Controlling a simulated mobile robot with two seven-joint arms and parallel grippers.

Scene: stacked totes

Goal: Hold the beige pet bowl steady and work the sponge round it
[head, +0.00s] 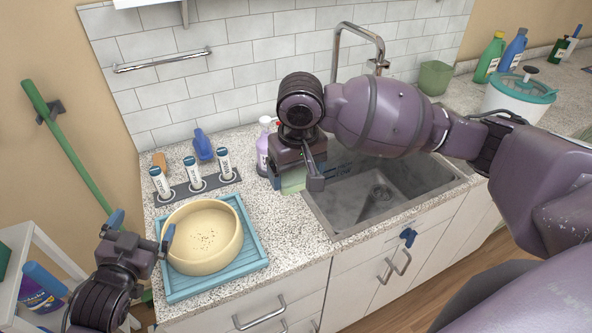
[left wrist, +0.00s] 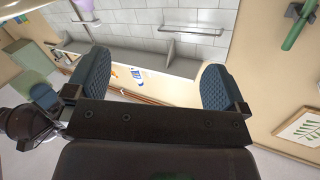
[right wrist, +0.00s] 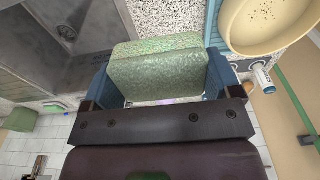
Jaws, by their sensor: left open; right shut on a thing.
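The beige pet bowl (head: 205,258) sits upright on a blue tray (head: 218,282) on the counter, with dark specks inside. Part of the bowl (right wrist: 262,40) also shows in the right wrist view. My left gripper (head: 142,228) is open and empty at the bowl's left side; one finger appears close to the rim, but I cannot tell if it touches. The left wrist view shows empty space between its fingers (left wrist: 153,82). My right gripper (right wrist: 157,78) is shut on the green sponge (right wrist: 158,66), held right of the bowl near the sink; the arm partly hides the sponge (head: 293,182) in the head view.
A rack with several white-and-blue tubes (head: 193,172) stands behind the bowl, with a blue bottle (head: 202,145) beyond. A purple spray bottle (head: 263,147) stands close behind my right gripper. The sink (head: 375,190) and faucet (head: 362,32) are to the right. Counter between bowl and sink is clear.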

